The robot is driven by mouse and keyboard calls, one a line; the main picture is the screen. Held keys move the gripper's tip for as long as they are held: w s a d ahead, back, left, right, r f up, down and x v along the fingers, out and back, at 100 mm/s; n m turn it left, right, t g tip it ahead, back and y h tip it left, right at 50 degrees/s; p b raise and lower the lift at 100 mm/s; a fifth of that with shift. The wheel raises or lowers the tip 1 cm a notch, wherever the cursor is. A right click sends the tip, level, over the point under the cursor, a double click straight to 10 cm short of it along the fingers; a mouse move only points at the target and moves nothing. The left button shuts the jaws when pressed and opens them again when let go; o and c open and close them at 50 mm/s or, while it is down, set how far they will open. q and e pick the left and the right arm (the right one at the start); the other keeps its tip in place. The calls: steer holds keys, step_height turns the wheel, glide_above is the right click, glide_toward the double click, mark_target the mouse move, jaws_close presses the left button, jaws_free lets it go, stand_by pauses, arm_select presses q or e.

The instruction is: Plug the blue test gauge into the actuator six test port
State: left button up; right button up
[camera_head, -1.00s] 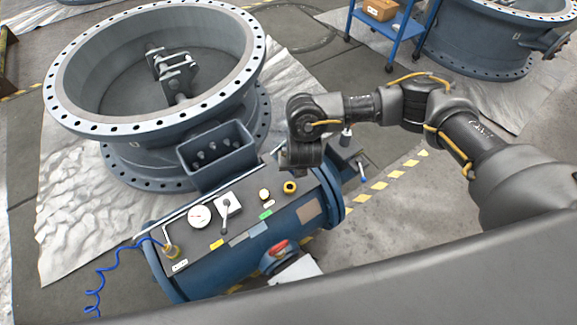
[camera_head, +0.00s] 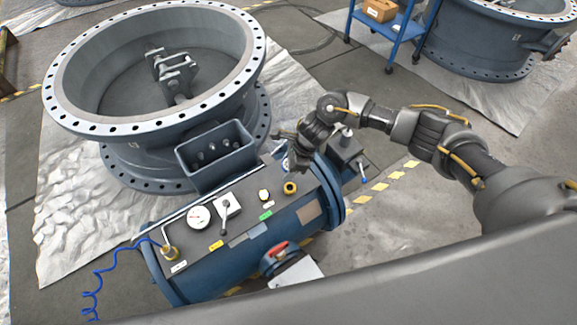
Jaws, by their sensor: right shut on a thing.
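The dark blue actuator cylinder (camera_head: 235,262) lies in front of the big valve, with a dark panel along its top. A brass ring with a dark opening (camera_head: 290,188), which looks like the test port, sits near the panel's right end. My right gripper (camera_head: 299,166) is shut just above and behind this ring. What it holds is mostly hidden by the gripper, so I cannot make out the blue test gauge's face. I cannot tell whether it touches the ring. My left gripper is not in view.
The panel also bears a white dial (camera_head: 199,217), a lever (camera_head: 226,207), a cream-topped knob (camera_head: 264,195) and a brass fitting (camera_head: 171,253) with a coiled blue hose (camera_head: 95,290). The flanged valve (camera_head: 150,130) and an open box (camera_head: 217,157) stand close behind.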

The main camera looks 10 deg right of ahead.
steer(key=shift+f, duration=0.1)
